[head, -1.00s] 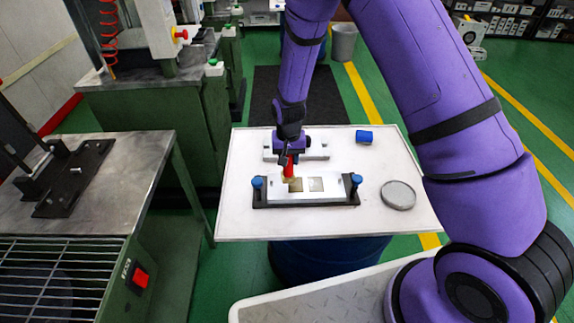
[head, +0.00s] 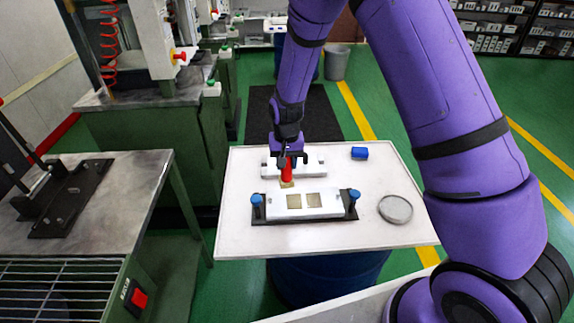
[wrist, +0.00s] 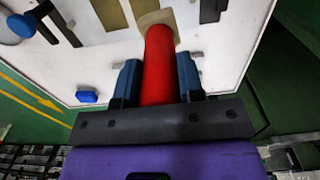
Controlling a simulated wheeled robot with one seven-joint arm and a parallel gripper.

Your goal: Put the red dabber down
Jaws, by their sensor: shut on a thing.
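My gripper (head: 287,158) is shut on the red dabber (head: 287,172), which hangs pad down. In the wrist view, the dabber (wrist: 159,65) sits between the two blue-grey fingers, with its tan pad (wrist: 155,20) at the far end. In the head view the pad is just behind the silver mould plate (head: 330,203), near its left end. I cannot tell whether the pad touches the table. The plate has two square tan cavities and lies on a dark base with a blue knob at each end.
A pale block (head: 315,166) lies behind the plate on the white table (head: 240,235). The front of the table is clear.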

